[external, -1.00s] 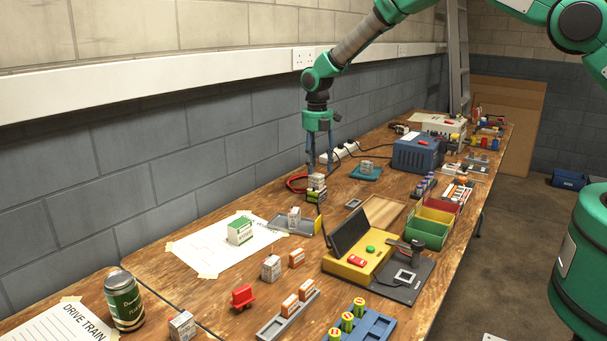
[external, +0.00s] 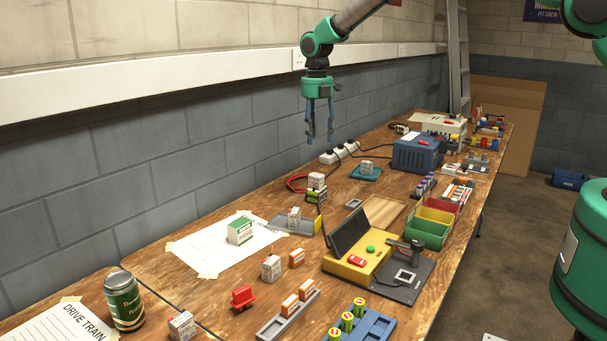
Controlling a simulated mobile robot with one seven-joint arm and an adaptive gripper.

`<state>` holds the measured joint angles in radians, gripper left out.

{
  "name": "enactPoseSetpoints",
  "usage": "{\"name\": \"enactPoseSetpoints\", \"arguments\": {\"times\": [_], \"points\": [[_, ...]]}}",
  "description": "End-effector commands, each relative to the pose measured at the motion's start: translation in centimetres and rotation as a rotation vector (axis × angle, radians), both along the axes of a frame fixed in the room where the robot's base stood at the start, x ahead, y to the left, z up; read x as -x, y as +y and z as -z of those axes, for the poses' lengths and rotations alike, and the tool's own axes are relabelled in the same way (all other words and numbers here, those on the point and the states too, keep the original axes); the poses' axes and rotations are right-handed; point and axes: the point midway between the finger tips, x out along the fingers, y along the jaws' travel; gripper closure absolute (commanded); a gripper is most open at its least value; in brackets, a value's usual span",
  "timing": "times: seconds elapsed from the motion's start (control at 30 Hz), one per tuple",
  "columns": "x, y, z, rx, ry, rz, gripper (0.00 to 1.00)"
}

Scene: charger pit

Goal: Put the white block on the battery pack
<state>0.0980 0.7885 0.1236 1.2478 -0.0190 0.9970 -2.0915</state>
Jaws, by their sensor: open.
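A small white block (external: 316,181) sits on top of a dark pack with yellow-green markings (external: 315,196), which looks like the battery pack, near the wall in the middle of the bench. The block looks roughly upright, and the two appear to touch. My gripper (external: 319,140) hangs above and slightly behind them, pointing down. Its blue fingers are apart with nothing between them, and there is a clear gap down to the block.
Similar white blocks stand on a grey tray (external: 278,224), on the bench (external: 271,268) and on a teal mat (external: 366,175). A yellow case (external: 357,264) and coloured bins (external: 428,229) lie to the right.

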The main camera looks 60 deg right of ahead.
Motion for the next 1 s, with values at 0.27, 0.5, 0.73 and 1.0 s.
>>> {"name": "enactPoseSetpoints", "arguments": {"times": [0.27, 0.5, 0.73, 1.0], "points": [[0.0, 0.0, 0.0, 0.0, 0.0, 0.0, 0.5], [0.1, 0.0, -0.4, 0.0, -0.002, 0.006, 0.5], [1.0, 0.5, -3.7, 0.002, -0.023, 0.073, 0.5], [4.5, 1.6, -11.4, -0.001, -0.074, 0.256, 0.5]]}}
